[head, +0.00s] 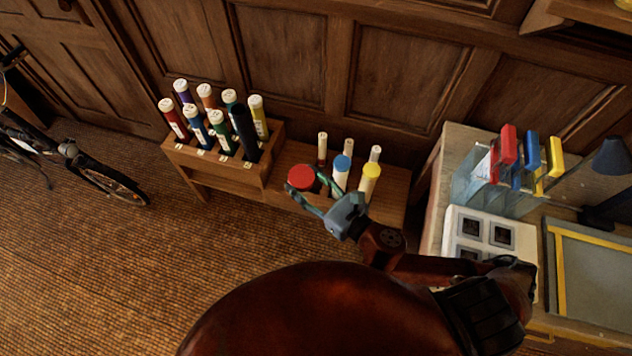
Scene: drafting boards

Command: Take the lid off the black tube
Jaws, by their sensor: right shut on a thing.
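A black tube (244,134) stands upright in the wooden rack, among several tubes with white lids. Its top looks dark, and I see no white lid on it. My right gripper (309,184) is over the low wooden bench right of the rack. Its fingers are shut around a red-topped round thing (300,176), with a dark patch beside it between the fingers. I cannot tell whether that red top is the lid of another dark tube, nor whether it touches what is under it. My left gripper is not in view.
The wooden rack (214,165) stands against the panelled wall. A worktable (447,146) is at right. A bicycle (95,175) is at left; floor between is clear.

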